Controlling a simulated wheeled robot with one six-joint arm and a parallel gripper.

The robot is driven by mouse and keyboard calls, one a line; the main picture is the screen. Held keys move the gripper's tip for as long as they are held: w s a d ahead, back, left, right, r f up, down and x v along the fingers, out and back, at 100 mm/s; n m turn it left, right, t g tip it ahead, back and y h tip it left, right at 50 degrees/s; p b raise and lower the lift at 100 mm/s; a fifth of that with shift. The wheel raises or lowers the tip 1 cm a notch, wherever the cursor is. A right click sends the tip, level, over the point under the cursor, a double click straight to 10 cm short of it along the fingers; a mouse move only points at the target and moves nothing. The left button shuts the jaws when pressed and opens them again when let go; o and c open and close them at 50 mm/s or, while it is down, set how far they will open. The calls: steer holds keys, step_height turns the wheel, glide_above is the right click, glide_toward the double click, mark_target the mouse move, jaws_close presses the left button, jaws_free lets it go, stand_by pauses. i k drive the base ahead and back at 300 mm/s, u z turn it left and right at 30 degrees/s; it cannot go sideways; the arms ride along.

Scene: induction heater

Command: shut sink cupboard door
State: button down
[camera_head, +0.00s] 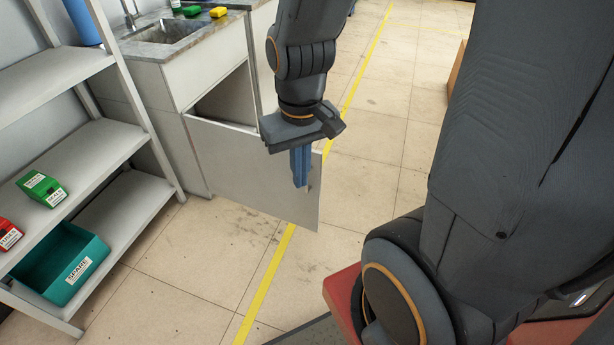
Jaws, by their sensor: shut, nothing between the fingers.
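The sink cupboard door (235,170) is a flat light-grey panel standing wide open. It reaches out from the left side of the cupboard opening toward the yellow floor line. The sink cupboard (207,72) stands under the sink, and its dark interior shows above the door's top edge. My gripper (300,184) points down at the door's free end, with its blue fingers shut and empty. The fingers overlap the door in the picture, on the near side of the panel. I cannot tell whether they touch it. A small light part, perhaps a handle, shows beside the fingertips.
A grey shelf rack (150,140) stands at the left with a green box (42,189), a red box (8,234) and a teal bin (68,262). The sink (165,31) has a tap and a yellow sponge (218,12) nearby. Tiled floor is clear right of the door.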

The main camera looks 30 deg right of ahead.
mark_target(237, 166)
steer(key=z, duration=0.7)
steer(key=i, duration=0.85)
steer(key=u, duration=0.4)
